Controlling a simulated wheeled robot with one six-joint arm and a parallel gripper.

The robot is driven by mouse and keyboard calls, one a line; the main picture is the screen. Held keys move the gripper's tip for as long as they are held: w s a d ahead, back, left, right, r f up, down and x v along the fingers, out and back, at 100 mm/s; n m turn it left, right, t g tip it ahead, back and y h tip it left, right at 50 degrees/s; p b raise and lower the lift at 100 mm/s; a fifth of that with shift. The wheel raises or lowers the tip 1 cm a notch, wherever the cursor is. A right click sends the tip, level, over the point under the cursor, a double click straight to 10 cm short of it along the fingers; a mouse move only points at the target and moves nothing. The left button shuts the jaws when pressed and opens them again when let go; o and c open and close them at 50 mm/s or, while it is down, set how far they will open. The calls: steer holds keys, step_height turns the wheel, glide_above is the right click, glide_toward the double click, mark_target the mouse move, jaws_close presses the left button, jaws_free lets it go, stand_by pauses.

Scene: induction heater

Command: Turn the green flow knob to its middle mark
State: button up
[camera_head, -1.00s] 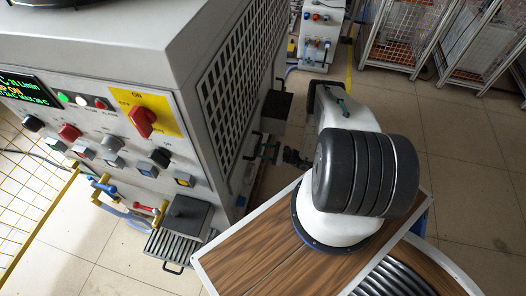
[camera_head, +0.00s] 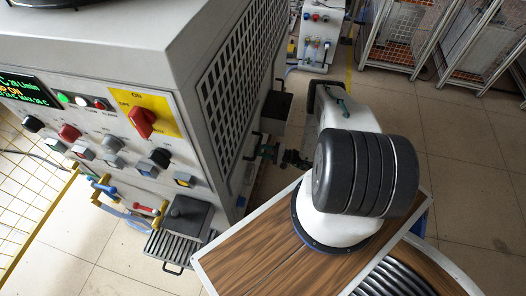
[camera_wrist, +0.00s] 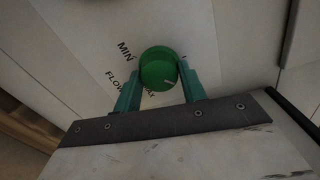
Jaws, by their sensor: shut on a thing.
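The round green flow knob (camera_wrist: 158,70) sits on a pale panel in the wrist view. A short white pointer line shows on its lower right part. "MIN" is printed to its upper left, with "FLOW" and a partly covered "MAX" below. My gripper (camera_wrist: 161,76) has its two green fingers on opposite sides of the knob, shut on it. In the head view my gripper (camera_head: 264,150) is at the side wall of the grey cabinet (camera_head: 110,35); the knob cannot be made out there.
The cabinet front carries a display (camera_head: 25,92), a red switch on a yellow plate (camera_head: 142,121) and several small knobs. A wooden-topped surface (camera_head: 260,240) lies below my arm. Tiled floor is open at the right; wire-mesh racks (camera_head: 395,35) stand behind.

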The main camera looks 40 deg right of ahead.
steer(key=shift+n, duration=4.1)
steer(key=o, duration=1)
steer(key=shift+v, duration=4)
